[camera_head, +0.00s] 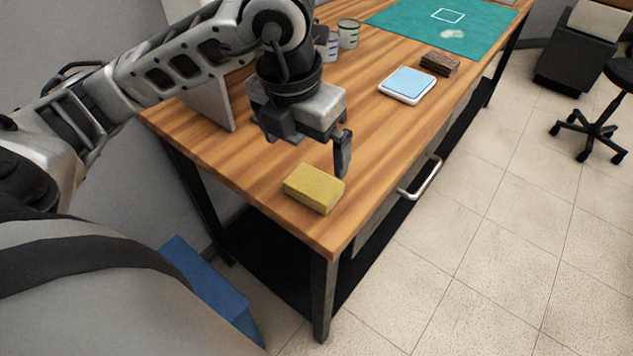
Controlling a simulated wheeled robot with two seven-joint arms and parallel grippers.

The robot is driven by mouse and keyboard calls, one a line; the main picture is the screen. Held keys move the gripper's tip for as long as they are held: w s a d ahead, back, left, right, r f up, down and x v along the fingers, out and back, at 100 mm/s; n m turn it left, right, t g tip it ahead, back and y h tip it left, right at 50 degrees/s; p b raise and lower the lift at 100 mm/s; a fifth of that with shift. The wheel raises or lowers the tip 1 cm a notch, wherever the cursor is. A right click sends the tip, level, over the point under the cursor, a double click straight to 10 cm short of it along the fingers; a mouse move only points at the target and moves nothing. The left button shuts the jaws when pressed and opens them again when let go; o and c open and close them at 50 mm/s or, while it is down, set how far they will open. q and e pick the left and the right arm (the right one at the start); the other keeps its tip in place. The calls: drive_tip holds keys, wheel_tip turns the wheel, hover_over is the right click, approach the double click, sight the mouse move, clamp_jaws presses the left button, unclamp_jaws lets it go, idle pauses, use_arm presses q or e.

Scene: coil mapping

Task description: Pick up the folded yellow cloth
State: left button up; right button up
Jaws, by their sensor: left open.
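The folded yellow cloth (314,188) is a thick yellow block lying on the wooden table near its front corner. My left gripper (306,146) hangs above and just behind the cloth, apart from it. One dark finger shows clearly, pointing down beyond the cloth's far right side; the other is mostly hidden by the gripper body. The left gripper is open and nothing shows between its fingers. My right gripper is not in view.
A white tray with a light blue top (408,84), a dark brown block (439,64) and a green mat (400,18) lie farther back on the wooden table (235,170). Two cans (348,34) stand behind my arm. A drawer handle (421,180) juts from the right side.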

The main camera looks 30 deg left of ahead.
use_arm(q)
hover_over(314, 183)
drive_tip(key=s, duration=0.2)
drive_tip(key=f, duration=0.5)
drive_tip(key=shift+w, duration=0.2)
drive_tip(key=shift+w+a+f+p, duration=0.15)
drive_tip(key=shift+w+f, duration=0.25)
drive_tip(key=shift+f, duration=0.85)
drive_tip(key=shift+w+d+f+p, duration=0.1)
drive_tip(key=shift+w+f+p, duration=0.2)
drive_tip(key=shift+f, duration=0.95)
drive_tip(key=c, duration=0.9)
